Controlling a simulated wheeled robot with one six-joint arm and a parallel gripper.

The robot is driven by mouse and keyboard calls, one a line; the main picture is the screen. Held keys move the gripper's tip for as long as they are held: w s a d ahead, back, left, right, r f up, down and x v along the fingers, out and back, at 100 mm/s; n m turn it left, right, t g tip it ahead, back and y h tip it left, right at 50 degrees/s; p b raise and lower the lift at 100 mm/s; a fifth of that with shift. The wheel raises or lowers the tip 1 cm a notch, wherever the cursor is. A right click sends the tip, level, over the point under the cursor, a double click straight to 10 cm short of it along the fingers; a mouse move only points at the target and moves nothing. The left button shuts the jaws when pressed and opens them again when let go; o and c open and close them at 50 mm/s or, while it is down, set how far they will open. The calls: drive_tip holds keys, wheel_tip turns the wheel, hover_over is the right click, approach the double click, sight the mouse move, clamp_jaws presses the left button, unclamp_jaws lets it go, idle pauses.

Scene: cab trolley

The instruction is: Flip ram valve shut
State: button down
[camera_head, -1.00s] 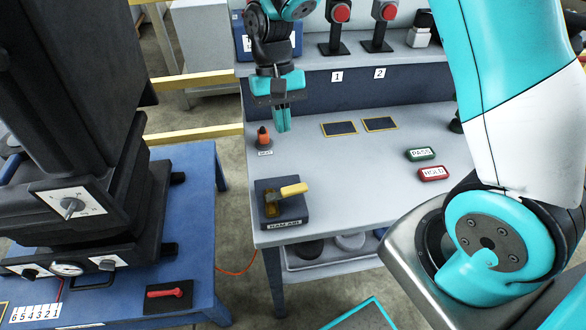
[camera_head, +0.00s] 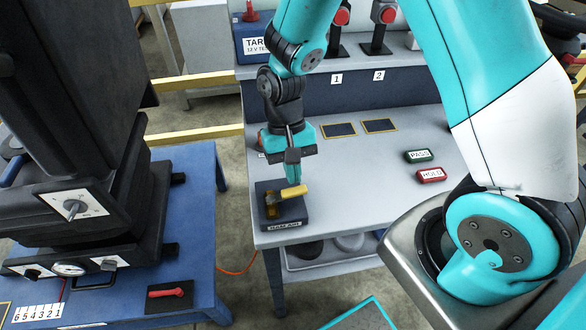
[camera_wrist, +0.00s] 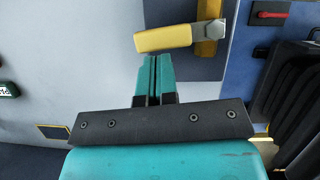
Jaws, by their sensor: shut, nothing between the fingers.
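The ram valve is a dark block labelled RAM AIR (camera_head: 286,216) at the front left of the grey bench. On it sits a brass valve body with a yellow lever (camera_head: 293,192) pointing right in the head view. The yellow lever also shows in the wrist view (camera_wrist: 163,39), lying across just beyond my fingertips. My gripper (camera_head: 293,180) is shut and empty, pointing down right behind the lever. In the wrist view its teal fingers (camera_wrist: 154,60) lie together close to the lever; I cannot tell whether they touch it.
A blue table (camera_head: 195,230) with a dark machine and a red lever (camera_head: 166,291) stands to the left, across a gap. PASS (camera_head: 420,156) and HOLD (camera_head: 432,175) blocks lie to the right on the bench. Two dark pads (camera_head: 339,130) lie behind.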

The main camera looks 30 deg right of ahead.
drive_tip(key=shift+s+r+m+p, duration=0.15)
drive_tip(key=shift+s+m+p, duration=0.25)
drive_tip(key=shift+s+p, duration=0.15)
drive_tip(key=shift+s+m+y+p, duration=0.3)
drive_tip(key=shift+f, duration=0.2)
